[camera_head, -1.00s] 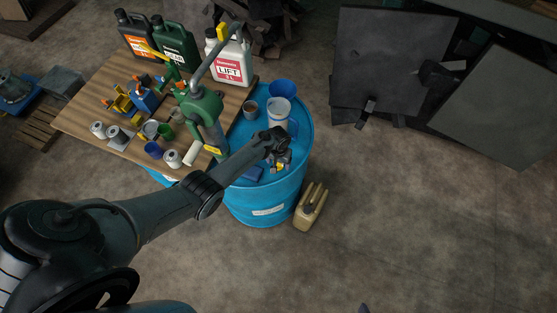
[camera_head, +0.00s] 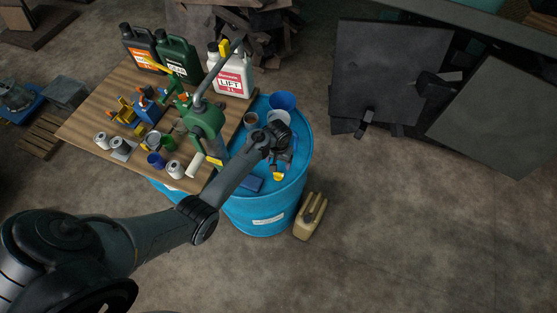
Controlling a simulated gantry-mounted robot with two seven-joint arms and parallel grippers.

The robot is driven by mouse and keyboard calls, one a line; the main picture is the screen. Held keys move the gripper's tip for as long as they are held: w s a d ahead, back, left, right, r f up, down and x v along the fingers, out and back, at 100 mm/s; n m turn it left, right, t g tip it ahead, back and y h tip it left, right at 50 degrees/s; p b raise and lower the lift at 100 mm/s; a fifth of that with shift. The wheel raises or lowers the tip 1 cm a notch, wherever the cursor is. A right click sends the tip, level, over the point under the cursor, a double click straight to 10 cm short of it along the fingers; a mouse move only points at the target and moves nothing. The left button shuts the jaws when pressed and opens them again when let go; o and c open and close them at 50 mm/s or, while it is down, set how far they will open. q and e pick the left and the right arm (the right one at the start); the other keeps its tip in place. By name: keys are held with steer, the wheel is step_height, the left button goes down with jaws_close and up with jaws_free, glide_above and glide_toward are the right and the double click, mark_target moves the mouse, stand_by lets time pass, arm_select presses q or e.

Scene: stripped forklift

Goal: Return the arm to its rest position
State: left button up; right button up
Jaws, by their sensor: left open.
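My left arm comes in from the lower left and reaches over the blue drum (camera_head: 262,210). My left gripper (camera_head: 285,163) is above the drum top, open, with its fingers small and partly hidden by its wrist. A white and blue jug (camera_head: 279,117) stands on the drum, now largely covered by my wrist. A blue cup or funnel (camera_head: 283,101) and a small grey can (camera_head: 251,121) are close by. A yellow-tipped item (camera_head: 278,176) lies near the fingers, and I cannot tell whether they touch it. My right gripper is not in view.
A wooden board (camera_head: 90,128) left of the drum holds cans, bottles and a green hand pump (camera_head: 203,118). A white LIFT jug (camera_head: 231,76) stands behind. A tan canister (camera_head: 310,216) is on the floor right of the drum. Dark panels (camera_head: 390,70) lean at upper right. Open floor lies at lower right.

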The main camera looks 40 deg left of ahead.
arm_select(q)
steer(key=shift+s, duration=0.1)
stand_by(0.3)
steer(key=s+f, duration=0.2)
steer(key=s, duration=0.2)
steer(key=s+f+g, duration=0.1)
steer(key=s+f, duration=0.2)
steer(key=s, duration=0.2)
steer(key=s+f+g, duration=0.1)
steer(key=s+f, duration=0.2)
steer(key=s, duration=0.2)
steer(key=shift+d+f, duration=0.25)
steer(key=s+d+r+m+t+y+p, duration=0.1)
steer(key=s+d+r, duration=0.15)
steer(key=s, duration=0.35)
steer(key=s+d+r+m, duration=0.1)
steer(key=s+d+r, duration=0.15)
steer(key=s, duration=0.35)
steer(key=d+r+m+t, duration=0.1)
steer(key=d+r+t, duration=0.1)
steer(key=r, duration=0.8)
steer(key=w+d+r+m+t+h, duration=0.1)
steer(key=d+r+m+t, duration=0.1)
steer(key=r, duration=0.9)
steer(key=shift+w+d+r+t, duration=0.2)
steer(key=shift+w+d+t, duration=0.1)
steer(key=shift+d, duration=0.35)
